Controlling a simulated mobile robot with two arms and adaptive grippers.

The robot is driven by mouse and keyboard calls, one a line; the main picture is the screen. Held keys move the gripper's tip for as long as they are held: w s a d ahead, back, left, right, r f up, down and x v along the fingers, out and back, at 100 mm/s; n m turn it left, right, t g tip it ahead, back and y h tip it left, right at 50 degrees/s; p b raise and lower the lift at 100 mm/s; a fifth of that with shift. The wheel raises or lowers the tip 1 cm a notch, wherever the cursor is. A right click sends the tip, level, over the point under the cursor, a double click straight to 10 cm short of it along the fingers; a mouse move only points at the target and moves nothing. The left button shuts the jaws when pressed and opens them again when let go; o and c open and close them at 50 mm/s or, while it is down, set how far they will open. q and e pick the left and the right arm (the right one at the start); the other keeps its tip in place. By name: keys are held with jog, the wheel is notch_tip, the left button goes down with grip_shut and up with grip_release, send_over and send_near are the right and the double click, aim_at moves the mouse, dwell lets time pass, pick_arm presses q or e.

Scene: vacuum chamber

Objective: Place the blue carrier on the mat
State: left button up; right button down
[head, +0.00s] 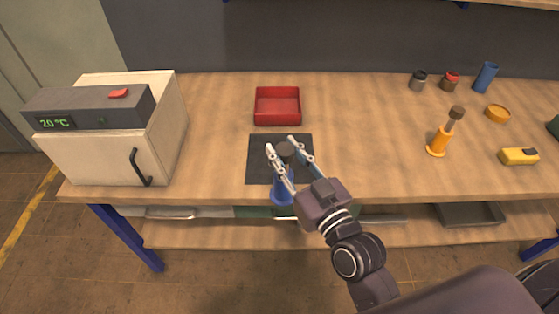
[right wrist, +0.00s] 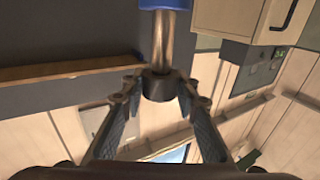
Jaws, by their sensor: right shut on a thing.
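The blue carrier has a blue base (head: 283,191) and a dark round knob (head: 284,149). It looks about upright. My right gripper (head: 281,145) is shut on it at the knob end. In the right wrist view the knob (right wrist: 157,86) is between the fingertips, with a metal stem and the blue base (right wrist: 165,4) beyond it. The dark mat (head: 259,147) lies flat near the bench's front edge. In the head view the base overlaps the mat's near edge; I cannot tell whether it touches anything. My left gripper is out of view.
A red tray (head: 277,120) is just behind the mat. A white box with a temperature display (head: 92,108) stands at the left. An orange carrier (head: 438,141), a yellow device (head: 519,156) and several small containers are at the right. The bench between is clear.

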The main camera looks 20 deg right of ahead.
jog(key=w+d+r+m+h+b, duration=0.1)
jog(key=w+d+r+b, duration=0.15)
jog(key=w+r, duration=0.6)
jog(key=w+d+r+h+b, duration=0.1)
jog(key=w+d+r+b, duration=0.3)
jog(key=w, duration=0.7)
notch_tip(320, 180, down, 19)
jog(key=a, duration=0.1)
jog(key=shift+s+a+r+p, duration=0.15)
jog(key=shift+a+r+p, duration=0.1)
jog(key=shift+p, duration=0.15)
jog(key=shift+f, duration=0.1)
jog(key=c, duration=1.6)
grip_release()
jog(key=shift+f, duration=0.2)
jog(key=shift+o, duration=0.5)
jog(key=shift+r, duration=0.15)
jog(key=s+d+b, duration=0.1)
jog(key=s, duration=1.1)
jog(key=shift+d, duration=0.2)
